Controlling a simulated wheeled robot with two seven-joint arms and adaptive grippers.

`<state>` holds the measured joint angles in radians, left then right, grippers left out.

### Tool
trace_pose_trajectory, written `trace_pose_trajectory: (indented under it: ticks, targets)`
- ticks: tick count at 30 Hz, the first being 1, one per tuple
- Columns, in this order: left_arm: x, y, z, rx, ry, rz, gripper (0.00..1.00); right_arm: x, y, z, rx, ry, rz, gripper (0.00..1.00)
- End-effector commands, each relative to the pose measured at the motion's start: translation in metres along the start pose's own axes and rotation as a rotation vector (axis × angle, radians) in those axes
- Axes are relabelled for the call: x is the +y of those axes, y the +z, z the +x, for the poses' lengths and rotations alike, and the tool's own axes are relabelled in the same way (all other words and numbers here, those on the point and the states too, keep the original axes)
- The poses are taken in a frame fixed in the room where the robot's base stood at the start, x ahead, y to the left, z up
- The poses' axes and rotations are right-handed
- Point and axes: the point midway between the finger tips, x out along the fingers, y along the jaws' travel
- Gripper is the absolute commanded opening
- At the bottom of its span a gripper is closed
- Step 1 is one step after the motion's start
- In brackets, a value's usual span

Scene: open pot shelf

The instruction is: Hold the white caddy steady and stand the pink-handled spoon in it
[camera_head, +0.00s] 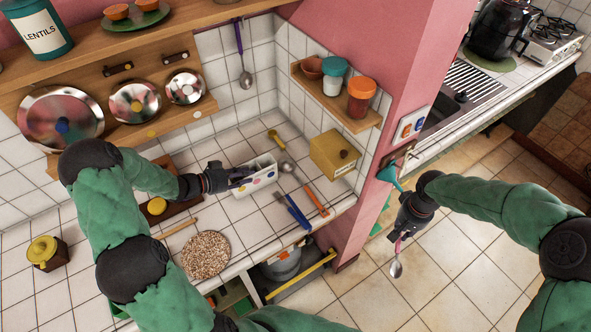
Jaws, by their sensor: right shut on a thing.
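The white caddy (263,182), with coloured dots on its front, stands on the white tiled counter near the back corner. My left gripper (242,178) is at the caddy's left end, with its fingers at the wall there. Whether they are closed on that wall is too small to tell. My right gripper (401,232) is shut on the pink-handled spoon (396,268). The spoon hangs bowl down over the floor, right of the counter and apart from the caddy. Most of its handle is hidden by the gripper.
Another spoon (288,168), blue-handled tools (297,213) and an orange-handled tool (316,200) lie right of the caddy. A yellow box (334,154) stands behind them. A pink wall end (352,228) rises between the counter and my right arm. A round speckled mat (205,255) lies in front.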

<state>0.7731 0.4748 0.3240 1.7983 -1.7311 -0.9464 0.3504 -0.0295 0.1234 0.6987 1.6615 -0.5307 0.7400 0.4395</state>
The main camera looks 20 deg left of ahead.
Motion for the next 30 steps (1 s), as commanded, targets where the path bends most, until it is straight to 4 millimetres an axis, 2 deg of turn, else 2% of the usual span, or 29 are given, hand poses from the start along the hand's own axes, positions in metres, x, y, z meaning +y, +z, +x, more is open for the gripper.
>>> trace_pose_trajectory:
  ticks: [6,17,21,30]
  targets:
    - [0.001,0.001,0.020,-0.001,0.001,0.001,0.31,0.000,0.000,0.002,0.000,0.000,0.000,0.00]
    - [0.000,0.000,0.023,-0.001,0.000,0.000,0.31,0.000,0.000,0.002,0.000,0.000,0.000,0.00]
    - [0.000,0.000,0.023,-0.001,0.000,0.000,0.00,0.000,0.000,0.002,0.000,0.000,0.000,0.00]
    - [0.000,0.000,0.023,0.000,0.000,0.001,0.00,0.000,0.000,0.002,0.000,0.000,0.000,0.00]
